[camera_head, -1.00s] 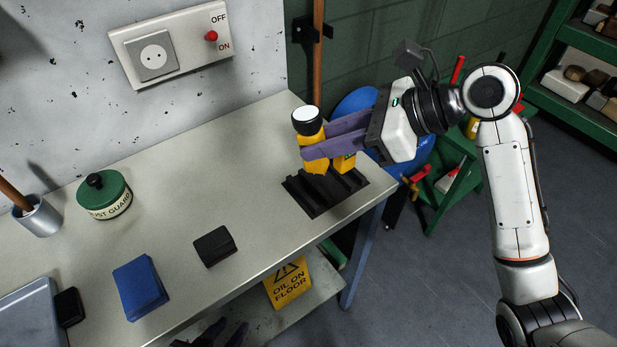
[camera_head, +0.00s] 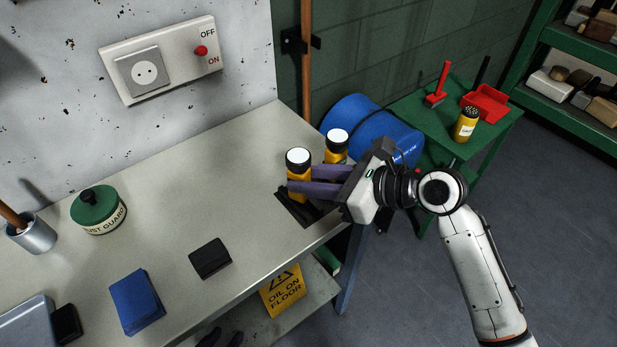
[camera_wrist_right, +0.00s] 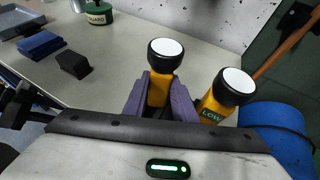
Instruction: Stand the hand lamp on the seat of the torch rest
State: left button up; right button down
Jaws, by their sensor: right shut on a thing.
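My right gripper (camera_head: 290,179) is shut on a yellow hand lamp (camera_head: 298,165) with a black head and white lens, held upright. In the right wrist view this lamp (camera_wrist_right: 166,58) stands between the purple fingers. It is over the black torch rest (camera_head: 293,210) near the bench's right end; I cannot tell whether its foot touches the rest. A second yellow lamp (camera_head: 336,144) stands just behind, at the rest's far end; it also shows in the right wrist view (camera_wrist_right: 222,98), labelled LOW.
On the bench are a black block (camera_head: 210,258), a blue block (camera_head: 137,302), a green-lidded tin (camera_head: 98,210) and a metal cup (camera_head: 32,232). A blue drum (camera_head: 365,125) and green stool (camera_head: 425,128) stand beyond the bench. The middle of the bench is clear.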

jog(key=shift+f, duration=0.1)
jog(key=c, duration=1.5)
grip_release()
jog(key=shift+f, duration=0.1)
jog(key=shift+o, duration=0.2)
jog(key=v, duration=1.2)
jog(key=shift+s, duration=0.1)
